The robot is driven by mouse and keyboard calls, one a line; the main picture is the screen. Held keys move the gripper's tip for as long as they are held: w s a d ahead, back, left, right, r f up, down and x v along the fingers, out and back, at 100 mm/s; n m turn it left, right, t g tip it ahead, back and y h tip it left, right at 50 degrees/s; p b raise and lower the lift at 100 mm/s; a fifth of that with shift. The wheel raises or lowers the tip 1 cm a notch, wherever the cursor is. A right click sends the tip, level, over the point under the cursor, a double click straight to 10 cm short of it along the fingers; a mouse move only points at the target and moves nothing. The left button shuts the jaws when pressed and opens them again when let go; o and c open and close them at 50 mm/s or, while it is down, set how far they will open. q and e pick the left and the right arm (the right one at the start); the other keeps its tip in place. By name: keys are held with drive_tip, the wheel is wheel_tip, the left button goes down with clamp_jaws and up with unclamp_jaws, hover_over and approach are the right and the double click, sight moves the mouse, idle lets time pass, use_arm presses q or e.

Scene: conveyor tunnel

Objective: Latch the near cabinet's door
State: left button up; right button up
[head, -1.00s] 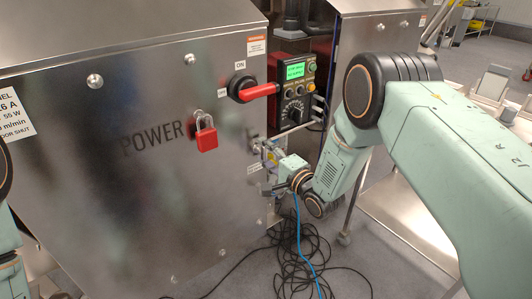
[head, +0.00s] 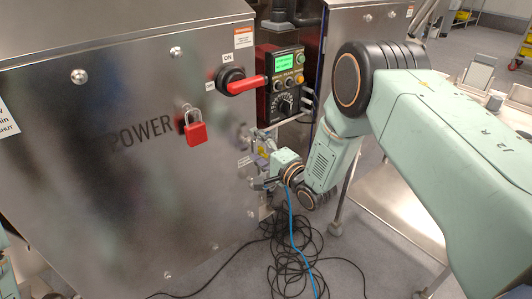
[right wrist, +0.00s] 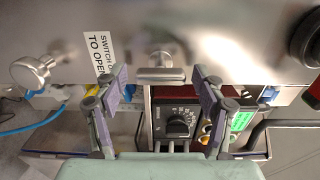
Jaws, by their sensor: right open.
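The near cabinet (head: 90,190) is a large brushed-steel box marked POWER that fills the left of the head view. Its door edge is by my right gripper (head: 262,152), which is partly hidden by its own wrist. In the right wrist view my right gripper (right wrist: 160,78) is open. A short metal latch handle (right wrist: 161,74) on the steel face lies between its fingertips, with gaps seen on both sides. I cannot tell whether the latch is engaged. A red padlock (head: 196,133) hangs on the door. The red rotary switch handle (head: 247,85) points sideways near an ON label. My left gripper is out of view.
A control box (head: 283,85) with a green screen stands behind the door edge. A round metal knob (right wrist: 34,70) and a "TO OPEN" label (right wrist: 99,50) sit left of the latch handle. Black cables (head: 295,255) and a blue one lie on the floor below.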

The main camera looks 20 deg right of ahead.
drive_tip(key=v, duration=1.1)
drive_tip(key=shift+s, duration=0.35)
